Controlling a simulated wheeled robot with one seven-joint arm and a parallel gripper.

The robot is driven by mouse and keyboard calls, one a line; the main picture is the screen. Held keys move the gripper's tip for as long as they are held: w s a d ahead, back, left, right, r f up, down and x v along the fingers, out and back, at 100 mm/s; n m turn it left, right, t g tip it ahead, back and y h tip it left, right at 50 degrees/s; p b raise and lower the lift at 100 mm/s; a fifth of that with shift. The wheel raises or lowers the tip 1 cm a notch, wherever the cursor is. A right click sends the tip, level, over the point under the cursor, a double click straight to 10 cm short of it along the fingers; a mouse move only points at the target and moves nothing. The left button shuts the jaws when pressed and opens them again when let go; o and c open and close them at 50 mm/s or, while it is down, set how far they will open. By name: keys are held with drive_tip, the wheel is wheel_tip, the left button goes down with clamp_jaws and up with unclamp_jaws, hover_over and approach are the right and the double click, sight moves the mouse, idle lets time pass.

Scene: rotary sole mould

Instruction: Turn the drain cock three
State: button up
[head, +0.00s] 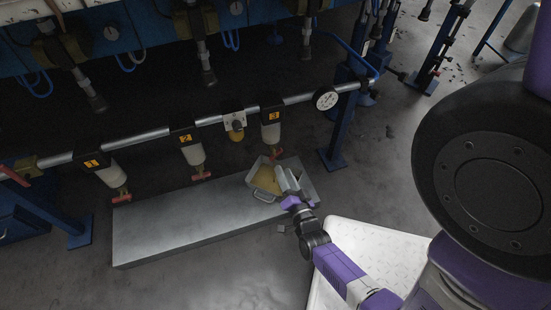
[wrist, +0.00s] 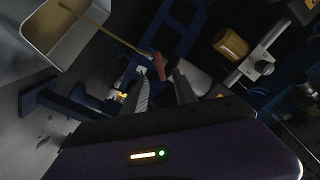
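Drain cock three is the red handle (head: 277,152) under the white bowl labelled 3 (head: 270,133) in the head view. In the wrist view the red cock (wrist: 160,66) shows just beyond and between the fingertips. My gripper (wrist: 162,78) is open, its two fingers apart, and I see no clear contact with the cock. In the head view my gripper (head: 285,178) is just below the cock, over the tray's right side. A thin tan streak (wrist: 105,32) runs from the cock towards the tray in the wrist view.
A metal tray (head: 304,190) with yellowish contents stands on a grey plinth (head: 160,232) below cock three. Bowls 1 (head: 110,175) and 2 (head: 193,155) hang left on the same pipe, with a gauge (head: 325,98) right. A blue post (head: 340,130) stands nearby.

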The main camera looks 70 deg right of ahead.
sight(277, 156)
drive_tip(key=shift+b+x, duration=0.9)
drive_tip(key=shift+x, duration=2.3)
clamp_jaws()
